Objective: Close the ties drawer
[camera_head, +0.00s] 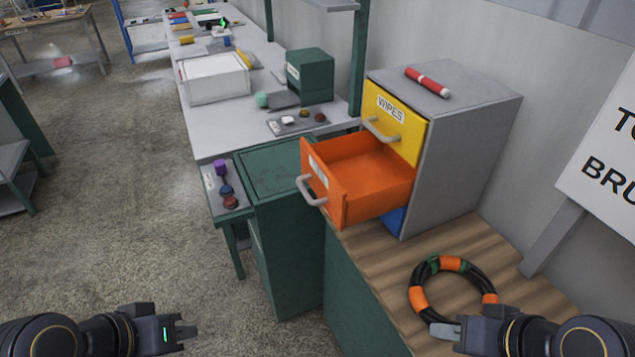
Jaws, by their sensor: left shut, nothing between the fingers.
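The orange drawer (352,205) is pulled well out of the grey cabinet (465,135). It looks empty inside. Its front faces left and has a light grey handle (312,190); its white label (318,174) is too oblique to read. The yellow WIPES drawer (398,125) above it is shut. A blue drawer (394,221) below is mostly hidden by the orange one. My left gripper (190,335) is shut and empty at the bottom left, over the floor and far from the drawer. My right gripper (436,328) is at the bottom right, beside the coiled hose; its finger gap is unclear.
A coiled black hose with orange bands (420,302) lies on the wooden bench top (378,262), near my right gripper. A red tube (427,82) lies on the cabinet. A green cabinet (285,250) stands left of the bench. A sign (606,175) stands at right.

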